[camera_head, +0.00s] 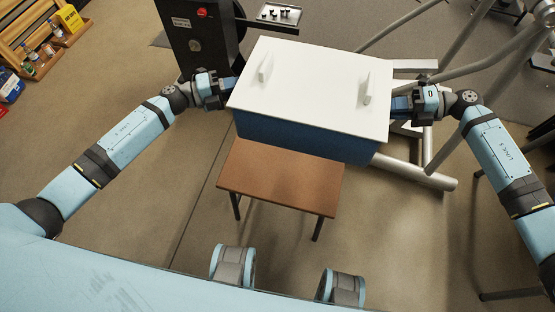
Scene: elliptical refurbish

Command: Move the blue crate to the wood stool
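The blue crate (300,139) has a white top (310,85) with two small upright white handles. It is in the upper middle of the head view, between my two grippers. Its near side overlaps the far edge of the wood stool (280,178), which has a brown top and dark legs. My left gripper (228,87) is shut on the crate's left side. My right gripper (400,104) is shut on its right side. The fingertips are partly hidden, and what is under the crate is hidden.
A black machine cabinet (198,42) stands behind the crate on the left. Thick grey metal tubes (415,172) run behind and right of the crate. A wooden shelf (38,45) with bottles and a yellow box is at the far left. The floor left of the stool is clear.

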